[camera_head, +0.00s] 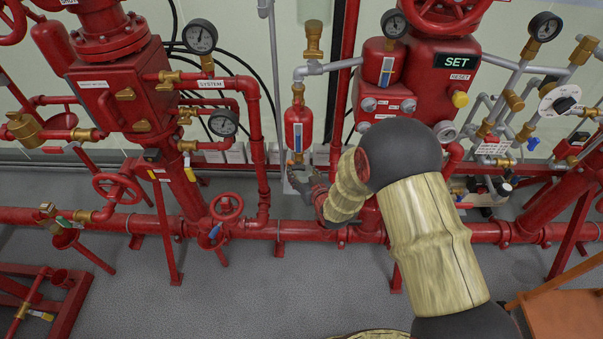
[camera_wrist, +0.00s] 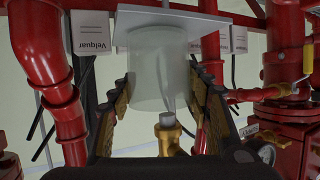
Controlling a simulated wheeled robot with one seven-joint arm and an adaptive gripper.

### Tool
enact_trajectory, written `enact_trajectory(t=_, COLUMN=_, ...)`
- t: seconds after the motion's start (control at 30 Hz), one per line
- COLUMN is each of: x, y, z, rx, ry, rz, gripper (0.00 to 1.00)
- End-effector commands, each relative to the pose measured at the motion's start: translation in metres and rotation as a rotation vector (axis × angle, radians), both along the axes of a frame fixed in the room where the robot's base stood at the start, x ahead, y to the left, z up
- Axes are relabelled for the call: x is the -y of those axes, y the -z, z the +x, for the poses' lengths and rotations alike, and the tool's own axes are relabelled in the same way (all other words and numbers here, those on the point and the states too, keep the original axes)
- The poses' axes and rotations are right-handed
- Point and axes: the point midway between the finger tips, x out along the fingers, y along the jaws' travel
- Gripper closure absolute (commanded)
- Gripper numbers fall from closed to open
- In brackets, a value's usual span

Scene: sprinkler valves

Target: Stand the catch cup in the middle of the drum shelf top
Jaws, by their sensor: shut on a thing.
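The catch cup (camera_wrist: 158,75) is a pale translucent cup between the two fingers of my gripper (camera_wrist: 160,95) in the wrist view, which looks upside down. The fingers are closed on its sides. Its base is at or very near a small pale plate (camera_wrist: 185,22); I cannot tell whether they touch. A brass outlet (camera_wrist: 167,135) is at its mouth. In the head view my gripper (camera_head: 300,180) is below the red cylinder (camera_head: 298,130), and the cup is small and mostly hidden there. I cannot identify the drum shelf for certain in either view.
Red pipes and valves (camera_head: 225,208) crowd both sides of my gripper. A low red pipe (camera_head: 330,231) runs across below it. A brown-orange flat surface (camera_head: 565,315) is at the bottom right. Grey floor (camera_head: 240,285) is open in front.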

Motion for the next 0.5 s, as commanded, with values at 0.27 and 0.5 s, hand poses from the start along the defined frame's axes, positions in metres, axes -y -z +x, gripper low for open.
enact_trajectory(t=0.27, x=0.0002, y=0.0029, z=-0.0002, rx=0.0, ry=0.0, rz=0.0, gripper=0.43)
enact_trajectory(t=0.5, x=0.0002, y=0.0029, z=-0.0002, rx=0.0, ry=0.0, rz=0.0, gripper=0.33)
